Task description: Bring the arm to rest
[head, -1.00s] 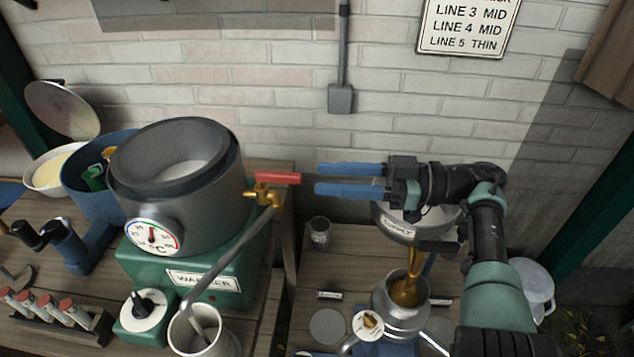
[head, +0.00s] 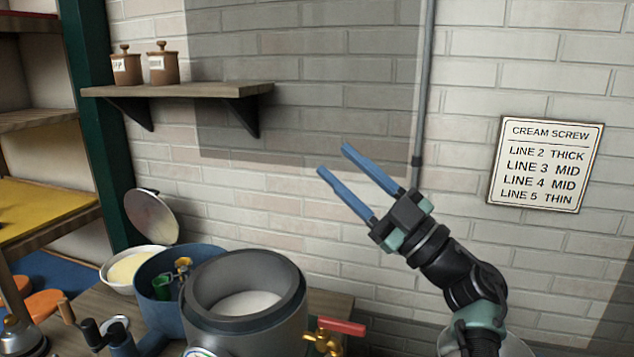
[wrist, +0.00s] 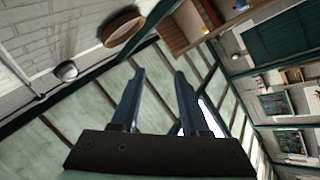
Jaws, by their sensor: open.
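My gripper (head: 334,161) is raised in front of the brick wall in the head view, its two blue fingers apart and pointing up and to the left. Nothing is between them. In the wrist view the fingers (wrist: 158,75) are also apart and empty, with the roof and upper walls beyond them. My arm reaches up from the lower right. The gripper is above and right of the grey warmer pot (head: 250,320) and touches nothing that I can see.
A red-handled brass tap (head: 335,330) is on the pot's right. A blue container (head: 170,272) and a white bowl (head: 130,266) stand to its left. A wooden shelf (head: 180,90) with two brown jars hangs upper left. A cream screw sign (head: 545,165) hangs at right.

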